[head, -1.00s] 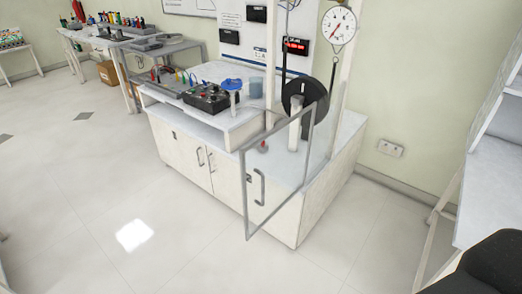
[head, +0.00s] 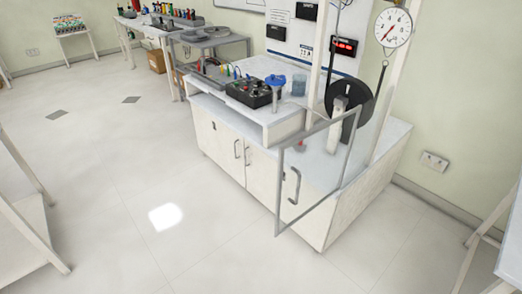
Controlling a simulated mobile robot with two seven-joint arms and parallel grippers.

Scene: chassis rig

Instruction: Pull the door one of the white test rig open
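The white test rig (head: 375,190) stands right of centre in the head view, with cabinet doors along its lower front. Two cabinet doors (head: 228,150) with dark upright handles sit side by side and look shut. A further handle (head: 292,187) shows on the right part of the front, seen through a clear framed panel (head: 318,165). This glass panel in a grey frame stands out from the rig's front at an angle. I cannot tell which of these is door one. Neither of my grippers is in view.
A black control box (head: 249,91), a black wheel (head: 352,105) and a round dial gauge (head: 393,27) are on the rig. A white table frame (head: 30,225) stands at the left edge. The floor (head: 130,200) in front is clear.

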